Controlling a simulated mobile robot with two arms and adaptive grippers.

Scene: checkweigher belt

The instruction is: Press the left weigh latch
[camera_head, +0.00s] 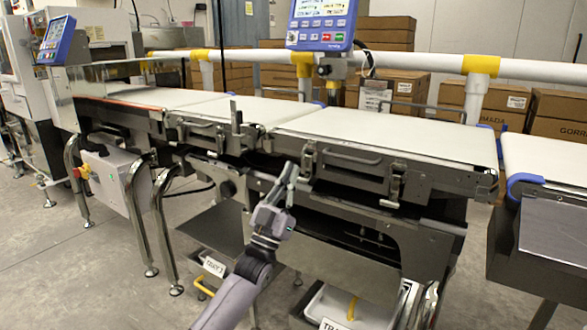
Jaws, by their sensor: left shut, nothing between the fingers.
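The weigh section with a white belt (370,137) stands in the middle of the line. On its front are two metal latches: the left latch (309,160) and the right latch (396,184), with a bar handle (350,157) between them. My left gripper (290,170) comes up from below, its fingers shut and empty. The fingertips are just left of and slightly below the left latch in the picture. I cannot tell whether they touch the frame or stand in front of it. My right gripper is not in view.
A neighbouring belt section (205,105) with similar latches lies to the left. A blue control display (322,22) stands behind the belt. Under the line are trays (335,308) with yellow handles. Another conveyor (550,160) stands at the right. Floor at the lower left is clear.

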